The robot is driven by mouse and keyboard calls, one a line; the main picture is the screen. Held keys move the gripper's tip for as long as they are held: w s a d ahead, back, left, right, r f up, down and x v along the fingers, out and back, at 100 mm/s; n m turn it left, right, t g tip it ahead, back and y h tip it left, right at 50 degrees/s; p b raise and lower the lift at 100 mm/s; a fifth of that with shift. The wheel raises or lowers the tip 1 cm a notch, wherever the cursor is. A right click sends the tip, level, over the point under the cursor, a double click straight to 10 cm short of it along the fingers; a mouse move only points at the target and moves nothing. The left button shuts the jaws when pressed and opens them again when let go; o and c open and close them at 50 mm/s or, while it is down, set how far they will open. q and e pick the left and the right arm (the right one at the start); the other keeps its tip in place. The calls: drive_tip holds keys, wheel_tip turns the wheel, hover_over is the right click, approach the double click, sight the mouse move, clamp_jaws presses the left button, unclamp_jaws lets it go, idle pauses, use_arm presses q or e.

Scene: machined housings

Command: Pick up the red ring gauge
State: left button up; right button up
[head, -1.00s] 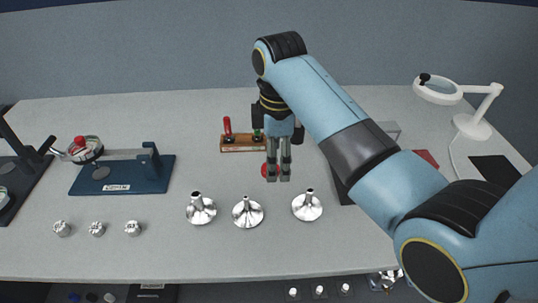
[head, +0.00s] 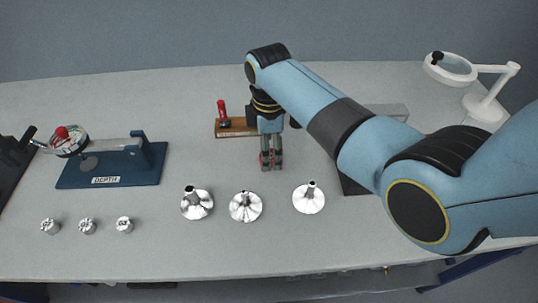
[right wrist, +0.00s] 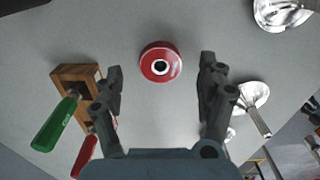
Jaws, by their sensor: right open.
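The red ring gauge (right wrist: 160,62) lies flat on the grey bench, a red disc with a pale rim and a dark central hole. In the head view only a red sliver of it (head: 263,158) shows; my gripper hides the rest. My right gripper (head: 271,166) points down over it. In the right wrist view its two fingers (right wrist: 161,78) are spread, with the gauge centred between and beyond the tips, apparently untouched. My left gripper is out of view.
A wooden block (head: 234,128) with red and green handled gauges stands close behind. Several shiny flanged parts, one of them (head: 245,206), stand in front. A blue depth-gauge stand (head: 111,166) is left, a white magnifier lamp (head: 486,106) far right.

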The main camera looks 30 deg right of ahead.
wheel_tip(320, 180, down, 2)
drive_tip(key=shift+c, duration=0.4)
drive_tip(key=c, duration=1.3)
drive_tip(key=shift+r, duration=0.15)
